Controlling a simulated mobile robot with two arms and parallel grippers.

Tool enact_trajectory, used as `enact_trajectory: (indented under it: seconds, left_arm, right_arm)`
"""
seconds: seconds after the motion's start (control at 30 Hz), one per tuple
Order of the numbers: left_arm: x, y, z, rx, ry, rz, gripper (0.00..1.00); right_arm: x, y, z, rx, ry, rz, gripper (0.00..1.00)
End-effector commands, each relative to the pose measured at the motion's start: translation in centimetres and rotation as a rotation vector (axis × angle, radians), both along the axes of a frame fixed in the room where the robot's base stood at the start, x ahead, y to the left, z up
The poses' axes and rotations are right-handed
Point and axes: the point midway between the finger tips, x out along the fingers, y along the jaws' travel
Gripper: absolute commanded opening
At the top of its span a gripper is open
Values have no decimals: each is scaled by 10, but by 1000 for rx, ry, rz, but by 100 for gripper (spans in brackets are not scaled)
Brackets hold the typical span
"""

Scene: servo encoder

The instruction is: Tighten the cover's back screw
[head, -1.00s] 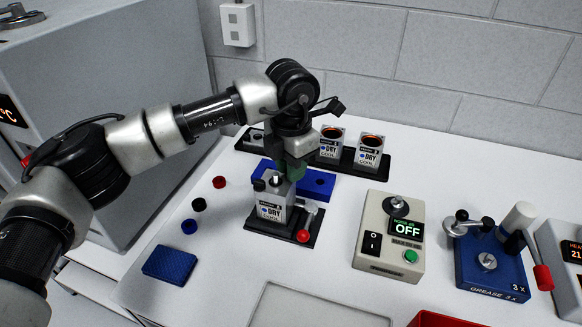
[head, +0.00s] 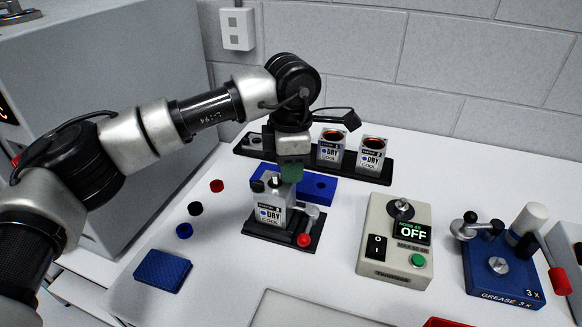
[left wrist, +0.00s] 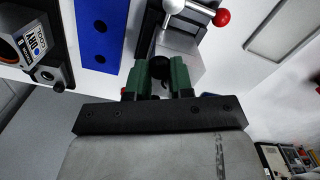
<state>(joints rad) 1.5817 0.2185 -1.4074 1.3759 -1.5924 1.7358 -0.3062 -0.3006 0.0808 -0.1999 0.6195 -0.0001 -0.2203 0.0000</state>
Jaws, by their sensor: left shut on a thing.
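The servo unit (head: 269,212), a grey box with a DRY COOL label, stands upright in a black fixture (head: 262,232) with a red-knobbed clamp (head: 304,240). A black screw knob (head: 257,186) and a metal shaft (head: 274,182) show on its top. My left gripper (head: 291,173) points down at the unit's back edge, its green fingers low over the top. In the left wrist view the fingers (left wrist: 161,76) are closed around a dark round thing (left wrist: 160,66), seemingly the back screw; it is mostly hidden. My right gripper is not seen.
Behind are a blue block with holes (head: 320,187) and a black rack (head: 376,176) with more units. Red (head: 217,186), black (head: 195,209) and blue (head: 184,231) caps lie left. A switch box (head: 381,262) reading OFF and a grease station (head: 497,272) stand right.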

Motion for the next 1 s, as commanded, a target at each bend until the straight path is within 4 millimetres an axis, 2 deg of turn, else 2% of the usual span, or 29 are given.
enact_trajectory:
  seconds: [0.43, 0.47, 0.6, 0.87, 1.0]
  left_arm:
    - [0, 0, 1, -1, -2, -9, 0]
    - [0, 0, 1, -1, -2, -9, 26]
    - [0, 0, 1, -1, -1, -8, 48]
    - [0, 0, 1, 0, -1, -8, 48]
    - [1, 0, 10, -1, -2, -8, 48]
  right_arm:
    - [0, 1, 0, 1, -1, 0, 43]
    - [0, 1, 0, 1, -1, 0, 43]
    - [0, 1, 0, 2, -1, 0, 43]
    - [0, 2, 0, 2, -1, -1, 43]
    - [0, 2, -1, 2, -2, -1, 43]
